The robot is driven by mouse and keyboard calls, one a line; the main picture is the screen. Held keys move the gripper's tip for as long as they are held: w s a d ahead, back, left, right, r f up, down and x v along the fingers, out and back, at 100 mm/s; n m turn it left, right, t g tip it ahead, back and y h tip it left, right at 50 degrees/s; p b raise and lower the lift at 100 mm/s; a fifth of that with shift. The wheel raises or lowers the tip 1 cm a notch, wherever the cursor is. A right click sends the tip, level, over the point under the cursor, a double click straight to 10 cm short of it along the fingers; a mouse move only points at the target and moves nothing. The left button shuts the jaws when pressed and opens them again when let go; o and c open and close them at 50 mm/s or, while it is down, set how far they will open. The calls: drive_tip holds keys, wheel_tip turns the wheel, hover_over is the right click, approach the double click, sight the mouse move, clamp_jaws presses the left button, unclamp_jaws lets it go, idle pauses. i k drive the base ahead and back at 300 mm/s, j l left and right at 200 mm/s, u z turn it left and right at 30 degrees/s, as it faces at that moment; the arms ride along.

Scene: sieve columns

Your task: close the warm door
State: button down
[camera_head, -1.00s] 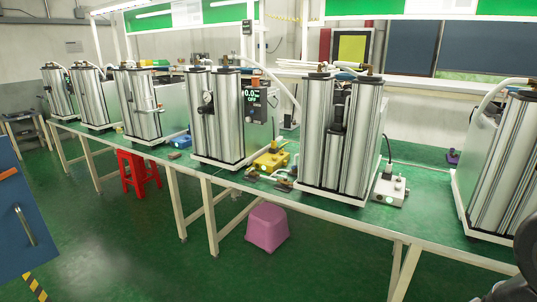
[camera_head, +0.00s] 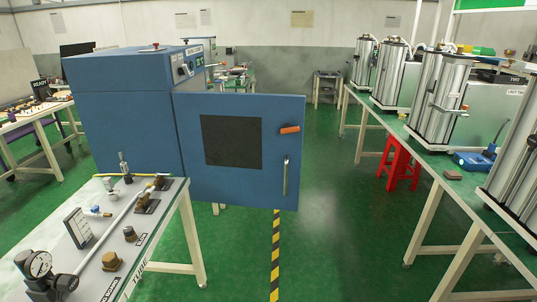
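A blue cabinet (camera_head: 125,110) with a small control panel at its top stands left of the middle. Its blue door (camera_head: 270,175) is swung open to the right, into the aisle. The door has a dark square window (camera_head: 231,141), an orange tag (camera_head: 289,129) and a vertical metal handle (camera_head: 285,177) near its free edge. The cabinet's inside is hidden from here. I see no label reading "warm" on the door. My gripper is not in view.
A table (camera_head: 187,222) with a gauge and fittings stands at the front left. A green-topped bench (camera_head: 436,167) with metal columns runs along the right, with a red stool (camera_head: 399,165) under it. Green floor (camera_head: 330,235) lies open between, with a striped line (camera_head: 276,255).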

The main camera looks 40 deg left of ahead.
sight(234, 150)
drive_tip(key=i+j+u, duration=0.15)
drive_tip(key=i, duration=0.45)
drive_tip(key=i+j+u, duration=0.2)
drive_tip(key=i, duration=0.4)
drive_tip(key=i+j+u, duration=0.2)
drive_tip(key=i+j, duration=0.15)
drive_tip(key=j, duration=0.25)
drive_tip(key=i+j+u, duration=0.25)
drive_tip(key=j, duration=0.25)
drive_tip(key=i+j, duration=0.05)
drive_tip(key=i, duration=0.05)
